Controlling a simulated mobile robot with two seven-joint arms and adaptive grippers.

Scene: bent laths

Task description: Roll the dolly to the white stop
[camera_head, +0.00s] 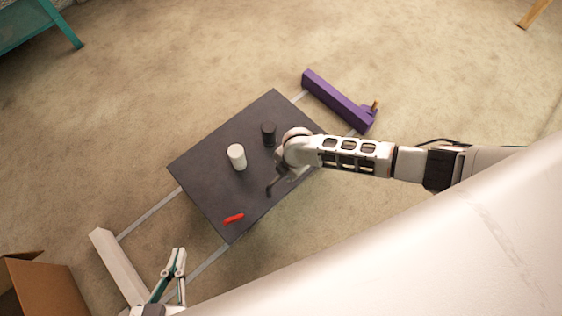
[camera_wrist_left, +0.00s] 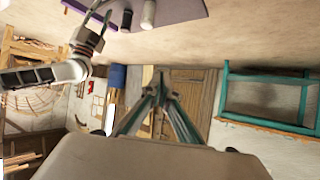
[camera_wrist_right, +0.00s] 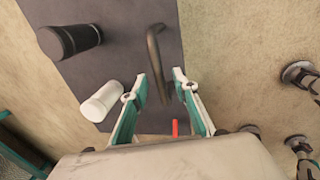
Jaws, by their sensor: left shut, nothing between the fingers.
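The dolly (camera_head: 205,168) is a dark grey board on two pale rails, clear of the white stop (camera_head: 112,262) at lower left and nearer the purple stop (camera_head: 338,102) at upper right. A dark bent handle (camera_wrist_right: 153,45) stands on it, partly hidden by my right arm in the head view. In the right wrist view my right gripper (camera_wrist_right: 158,85) is open, with the handle's near end showing between its fingers; contact cannot be told. My left gripper (camera_head: 178,250) is shut and empty beside the white stop. It also shows in the left wrist view (camera_wrist_left: 160,85).
A white can (camera_head: 236,157), a black can (camera_head: 269,134) and a red object (camera_head: 233,218) are on the dolly. A cardboard box (camera_head: 45,285) stands left of the white stop. Teal furniture (camera_head: 35,25) is at upper left. The rails between dolly and white stop look clear.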

